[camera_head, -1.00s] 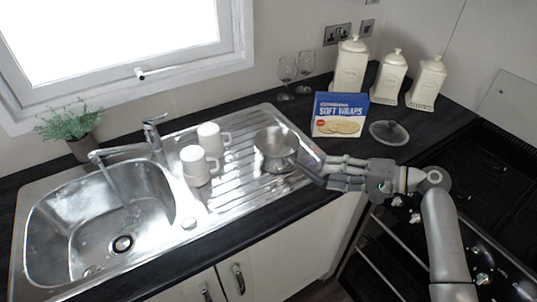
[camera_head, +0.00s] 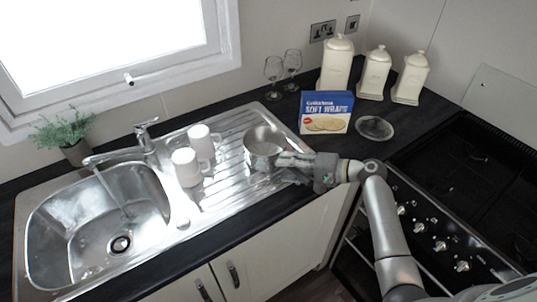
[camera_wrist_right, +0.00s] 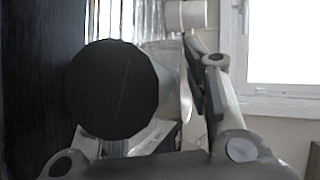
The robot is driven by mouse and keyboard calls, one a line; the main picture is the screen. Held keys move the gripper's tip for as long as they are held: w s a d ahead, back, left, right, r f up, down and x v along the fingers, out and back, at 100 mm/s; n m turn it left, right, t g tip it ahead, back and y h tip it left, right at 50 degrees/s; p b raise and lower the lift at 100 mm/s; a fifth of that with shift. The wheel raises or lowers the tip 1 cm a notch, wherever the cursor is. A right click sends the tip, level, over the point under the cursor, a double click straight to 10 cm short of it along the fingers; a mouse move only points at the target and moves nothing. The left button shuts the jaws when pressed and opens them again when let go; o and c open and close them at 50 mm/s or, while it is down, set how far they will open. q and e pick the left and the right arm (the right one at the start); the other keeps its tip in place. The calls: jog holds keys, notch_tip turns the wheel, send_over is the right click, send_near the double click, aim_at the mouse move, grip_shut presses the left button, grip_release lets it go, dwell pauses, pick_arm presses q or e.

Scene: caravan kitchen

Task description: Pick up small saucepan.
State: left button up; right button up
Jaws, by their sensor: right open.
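The small saucepan (camera_head: 262,139) is shiny metal and stands upright on the ribbed drainer, right of the white mugs. My right gripper (camera_head: 283,168) is at the saucepan's lower right side, where the handle is, and covers most of the handle in the head view. In the right wrist view the gripper (camera_wrist_right: 150,125) is open. My left gripper is not in view.
Two white mugs (camera_head: 187,167) stand close left of the saucepan. A Soft Wraps box (camera_head: 326,112) and a glass lid (camera_head: 374,128) are to the right behind it. Wine glasses (camera_head: 273,77) stand at the back. The sink (camera_head: 95,215) is left, the hob (camera_head: 465,165) right.

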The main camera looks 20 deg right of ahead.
grip_shut()
jog(key=shift+r, duration=0.1)
dwell(0.3)
